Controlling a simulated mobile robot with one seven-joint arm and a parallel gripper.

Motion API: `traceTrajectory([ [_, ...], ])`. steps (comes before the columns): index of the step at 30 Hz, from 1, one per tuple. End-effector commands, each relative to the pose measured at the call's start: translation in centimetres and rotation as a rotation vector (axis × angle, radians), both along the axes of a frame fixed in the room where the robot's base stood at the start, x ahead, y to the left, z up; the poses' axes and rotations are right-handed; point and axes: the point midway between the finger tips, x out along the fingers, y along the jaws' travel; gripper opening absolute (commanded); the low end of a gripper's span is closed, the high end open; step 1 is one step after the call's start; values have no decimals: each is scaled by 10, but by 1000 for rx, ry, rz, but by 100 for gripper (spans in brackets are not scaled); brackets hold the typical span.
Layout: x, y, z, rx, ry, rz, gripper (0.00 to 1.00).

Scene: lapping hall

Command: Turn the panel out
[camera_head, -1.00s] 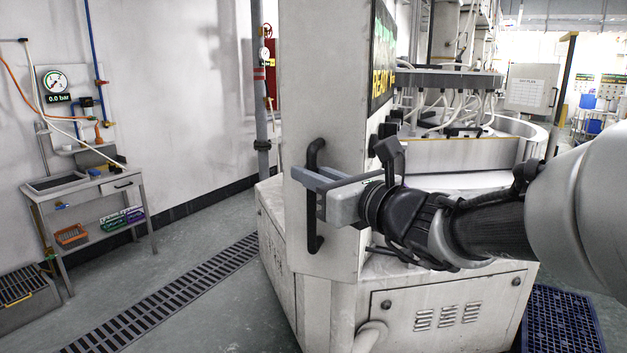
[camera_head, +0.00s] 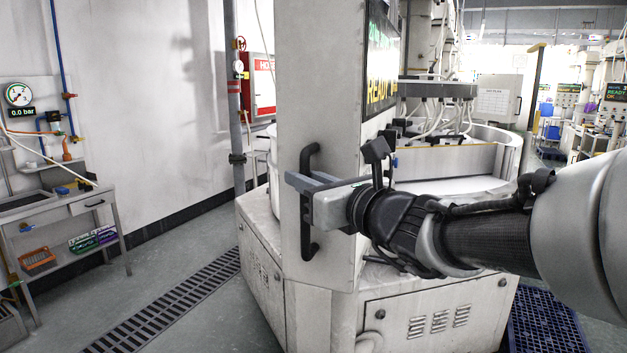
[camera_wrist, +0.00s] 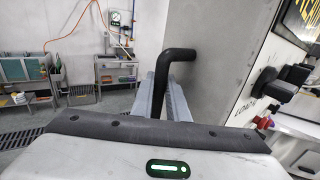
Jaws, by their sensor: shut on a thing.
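The panel (camera_head: 310,90) is a tall white upright slab on the corner of a white machine, with a lit display on its right face. A black bar handle (camera_head: 306,236) stands upright on the panel's near face. My gripper (camera_head: 300,184) is shut on the handle at about its middle, reaching in from the right. In the wrist view the handle (camera_wrist: 182,54) bends at its top and runs down between my two grey fingers (camera_wrist: 163,97). The panel face (camera_wrist: 215,60) is close behind it. The fingers hide the middle of the handle.
The machine base (camera_head: 400,320) stands below the panel, with a round basin (camera_head: 480,150) at right. A grey workbench (camera_head: 60,212) and gauge (camera_head: 18,94) stand by the left wall. A floor grate (camera_head: 170,300) and open floor lie between. A blue grid mat (camera_head: 545,325) lies at right.

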Motion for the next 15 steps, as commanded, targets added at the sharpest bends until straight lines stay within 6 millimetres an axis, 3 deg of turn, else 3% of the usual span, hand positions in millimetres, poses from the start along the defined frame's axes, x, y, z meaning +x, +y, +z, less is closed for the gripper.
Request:
traceTrajectory([
  [9,-2,5,3,0,-6,12,0],
  [10,-2,5,3,0,-6,12,19],
  [12,-1,5,2,0,-6,11,31],
  [15,-1,4,2,1,-4,8,33],
])
